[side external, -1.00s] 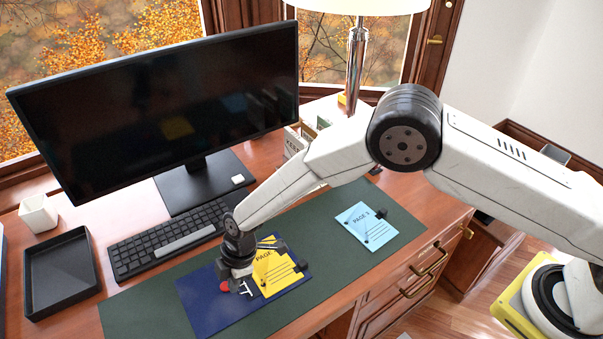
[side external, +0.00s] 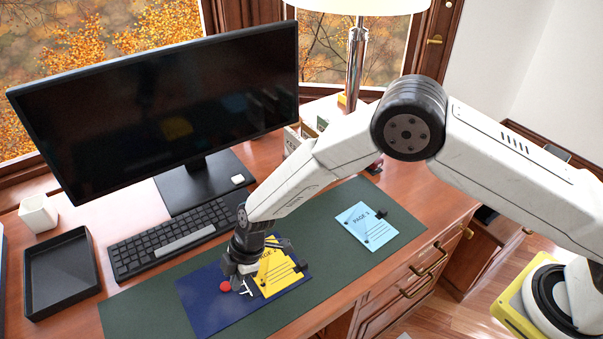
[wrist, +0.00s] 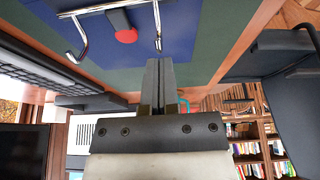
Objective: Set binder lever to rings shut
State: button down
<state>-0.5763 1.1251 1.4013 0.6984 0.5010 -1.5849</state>
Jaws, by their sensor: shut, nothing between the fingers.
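The dark blue binder (side external: 208,307) lies open on the green desk mat, with a yellow page (side external: 277,277) on its right part. The lever's red knob (side external: 225,286) shows just left of my gripper (side external: 238,281). In the wrist view the red knob (wrist: 126,36) sits at the end of a dark lever arm (wrist: 118,18). Bright metal ring halves (wrist: 81,38) curve up with free ends that look apart. My gripper (wrist: 158,66) is shut and empty, its tips right of and below the knob in that view. I cannot tell if they touch a ring.
A blue page (side external: 366,226) lies on the green mat (side external: 145,307) to the right. A keyboard (side external: 175,238), a monitor (side external: 160,110) and a black tray (side external: 62,273) stand behind and left. The mat's front left is clear.

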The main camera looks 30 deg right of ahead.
jog(key=shift+d+r+y, duration=0.1)
jog(key=shift+d+y, duration=0.65)
jog(key=shift+y, duration=0.35)
dwell(2.1)
jog(key=shift+d, duration=0.3)
dwell(0.3)
jog(key=shift+d+f, duration=0.2)
jog(key=shift+d, duration=1.1)
jog(key=shift+a, duration=0.15)
